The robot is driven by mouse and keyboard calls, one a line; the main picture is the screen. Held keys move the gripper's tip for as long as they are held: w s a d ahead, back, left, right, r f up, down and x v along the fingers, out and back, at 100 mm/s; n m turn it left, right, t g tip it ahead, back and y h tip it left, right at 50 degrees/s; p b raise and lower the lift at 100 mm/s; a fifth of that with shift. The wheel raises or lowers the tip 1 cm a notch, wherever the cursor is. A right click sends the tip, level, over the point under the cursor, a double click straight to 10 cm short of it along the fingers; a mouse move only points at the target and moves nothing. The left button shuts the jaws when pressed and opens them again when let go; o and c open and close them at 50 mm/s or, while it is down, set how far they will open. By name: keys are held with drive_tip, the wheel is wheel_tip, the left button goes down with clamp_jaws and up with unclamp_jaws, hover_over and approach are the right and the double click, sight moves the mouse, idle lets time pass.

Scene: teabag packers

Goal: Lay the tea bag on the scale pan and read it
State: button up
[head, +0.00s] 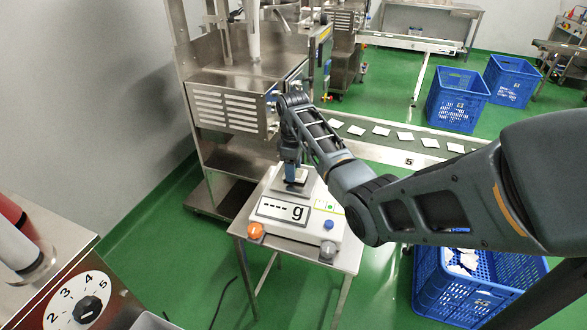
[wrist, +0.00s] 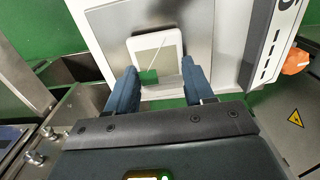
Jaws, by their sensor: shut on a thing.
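A white scale (head: 290,215) stands on a small steel table. Its display (head: 284,211) shows dashes and "g". My gripper (head: 293,184) points down over the scale pan, just behind the display. In the wrist view my gripper (wrist: 160,72) is shut on a pale square tea bag (wrist: 150,57) with a green tag (wrist: 149,76). The bag lies over the grey metal scale pan (wrist: 110,22). I cannot tell whether the bag touches the pan.
A steel machine (head: 230,95) stands close behind the scale. A conveyor (head: 385,150) with several white bags runs behind to the right. A blue crate (head: 430,290) holding white bags stands on the floor at right. A dial panel (head: 80,300) is at front left.

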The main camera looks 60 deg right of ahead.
drive_tip(key=shift+f, duration=0.25)
drive_tip(key=shift+f, duration=0.15)
drive_tip(key=o, duration=1)
wheel_tip(320, 180, up, 12)
drive_tip(key=shift+r, duration=0.2)
idle(0.4)
